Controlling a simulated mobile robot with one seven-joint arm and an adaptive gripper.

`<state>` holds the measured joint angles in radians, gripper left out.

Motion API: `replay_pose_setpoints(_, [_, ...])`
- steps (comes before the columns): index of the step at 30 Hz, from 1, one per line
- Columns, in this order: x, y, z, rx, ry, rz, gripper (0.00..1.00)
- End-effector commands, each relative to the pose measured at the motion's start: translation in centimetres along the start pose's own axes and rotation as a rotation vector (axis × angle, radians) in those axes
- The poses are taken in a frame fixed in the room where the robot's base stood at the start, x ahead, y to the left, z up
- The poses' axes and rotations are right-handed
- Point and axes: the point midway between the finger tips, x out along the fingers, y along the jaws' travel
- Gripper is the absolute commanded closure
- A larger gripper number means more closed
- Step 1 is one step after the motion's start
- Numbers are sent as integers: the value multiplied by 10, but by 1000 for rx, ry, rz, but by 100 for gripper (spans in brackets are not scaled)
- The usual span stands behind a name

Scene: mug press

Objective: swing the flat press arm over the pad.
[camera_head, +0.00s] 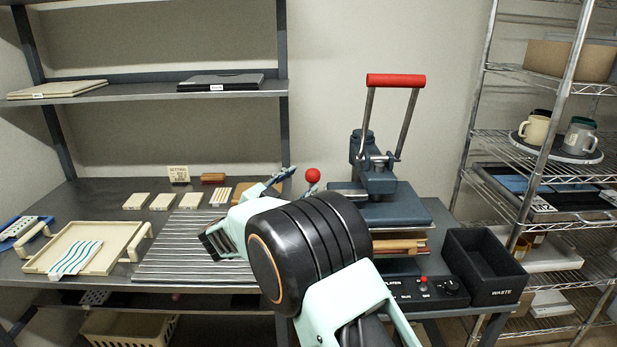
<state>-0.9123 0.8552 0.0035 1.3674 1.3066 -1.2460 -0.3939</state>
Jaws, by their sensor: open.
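The flat press (372,165) stands right of centre on the table. A bar handle with a red grip (396,80) rises from its arm. Its flat dark blue-grey head (393,212) is above a stack of reddish-brown and tan layers (400,245). I cannot tell the pad apart there, and my arm hides part of the lower press. A red ball knob (312,175) shows left of the press head. My gripper (248,204) is left of the knob and the press, over the ribbed mat. It is open, apart from the red grip, and partly hidden by my wrist.
A ribbed grey mat (180,250) and a cream tray (80,247) with a striped piece lie to the left. A black waste bin (484,268) and a control box (432,291) stand to the right. A wire rack (540,170) with mugs is at far right.

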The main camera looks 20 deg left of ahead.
Motion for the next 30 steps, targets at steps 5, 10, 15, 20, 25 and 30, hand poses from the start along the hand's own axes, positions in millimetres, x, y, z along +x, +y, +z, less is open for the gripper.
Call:
replay_pose_setpoints(5, [-36, -1, 0, 0, -1, -3, 53])
replay_pose_setpoints(10, [-55, -1, 0, 1, 0, -1, 53])
replay_pose_setpoints(15, [-61, -1, -1, 1, 1, -1, 53])
replay_pose_setpoints(20, [-60, -1, -1, 1, 1, -1, 53])
replay_pose_setpoints(25, [-60, -1, -1, 1, 1, -1, 53])
replay_pose_setpoints(30, [-60, 0, 0, 1, 1, -1, 53])
